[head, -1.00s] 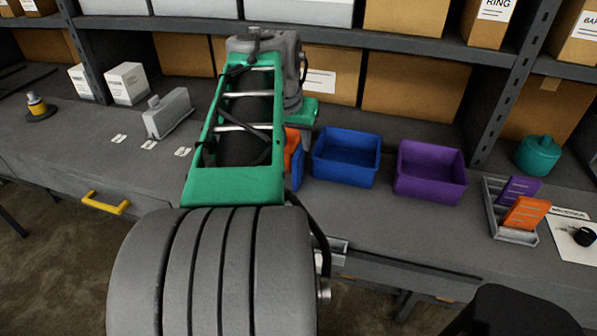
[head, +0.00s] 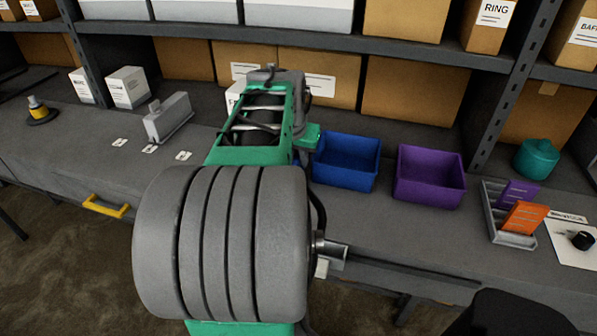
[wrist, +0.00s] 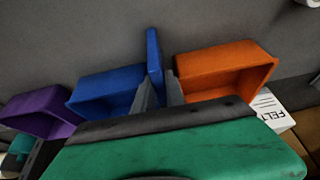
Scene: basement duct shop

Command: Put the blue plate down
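The blue plate (wrist: 153,58) shows edge-on in the wrist view as a narrow upright strip. My gripper (wrist: 160,92) is shut on its lower end, with one grey finger on each side. In that view the plate is between the blue bin (wrist: 108,90) and the orange bin (wrist: 225,65). I cannot tell whether it touches the counter. In the head view my arm hides the gripper, the plate and the orange bin. A grey slotted rack (head: 493,212) at the right of the counter holds a purple plate (head: 520,193) and an orange plate (head: 525,216).
The blue bin (head: 345,178) and purple bin (head: 428,192) stand on the counter (head: 400,235). A teal container (head: 536,158) is behind the rack, and a black knob (head: 582,240) lies on a white sheet beside it. A grey block (head: 168,118) stands at left. Shelves with cartons line the back.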

